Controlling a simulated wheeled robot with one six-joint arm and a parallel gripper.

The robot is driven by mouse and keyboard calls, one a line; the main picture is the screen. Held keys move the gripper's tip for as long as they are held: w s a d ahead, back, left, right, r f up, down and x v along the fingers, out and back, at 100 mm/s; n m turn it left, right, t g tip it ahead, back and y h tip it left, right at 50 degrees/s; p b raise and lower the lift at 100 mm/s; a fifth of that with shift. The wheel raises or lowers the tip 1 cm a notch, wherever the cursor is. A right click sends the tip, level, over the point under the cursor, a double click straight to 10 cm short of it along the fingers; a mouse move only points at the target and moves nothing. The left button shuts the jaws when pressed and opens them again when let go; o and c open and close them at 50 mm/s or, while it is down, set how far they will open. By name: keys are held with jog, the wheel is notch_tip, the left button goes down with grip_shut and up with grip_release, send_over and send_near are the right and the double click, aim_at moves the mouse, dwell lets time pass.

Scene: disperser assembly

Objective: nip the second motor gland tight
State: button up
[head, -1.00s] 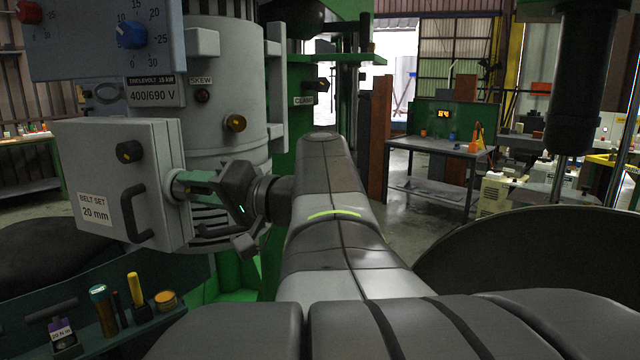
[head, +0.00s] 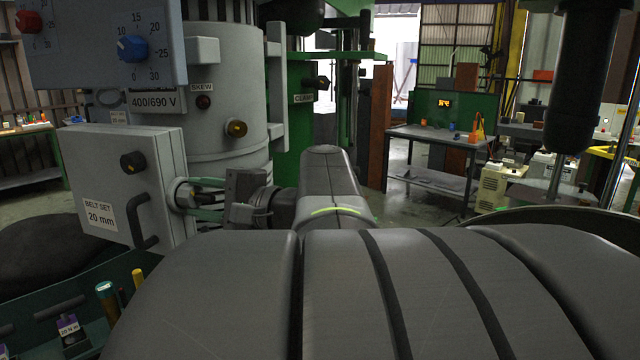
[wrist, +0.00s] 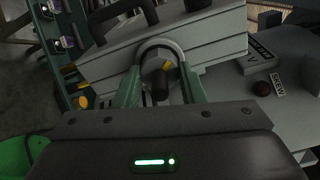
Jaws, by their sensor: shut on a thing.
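The pale grey motor terminal box (head: 112,172) carries a "BELT SET 20 mm" label, a black knob and a black handle. A round gland (head: 183,196) with a pale ring stands out from its right side. My gripper (head: 194,197) is at this side, its two green fingers one above the other and shut around the gland. In the wrist view my gripper (wrist: 161,82) has one finger on each side of the gland, where its grey ring (wrist: 160,43) shows against the box (wrist: 208,55). A dark stub with a yellow mark sits between the fingers. The thread is hidden.
The grey motor body (head: 228,90) stands behind the box, close to my gripper. A green tray (head: 88,335) with a torque tool and coloured cylinders lies below left. A blue-grey knob panel (head: 105,50) hangs above. A bench (head: 425,145) stands far right.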

jog(key=shift+m, duration=0.5)
jog(key=o, duration=1)
jog(key=shift+b+v, duration=0.65)
jog(key=shift+v, duration=6.3)
jog(key=shift+a, duration=0.1)
jog(key=shift+p+x, duration=0.8)
jog(key=shift+x, duration=5.8)
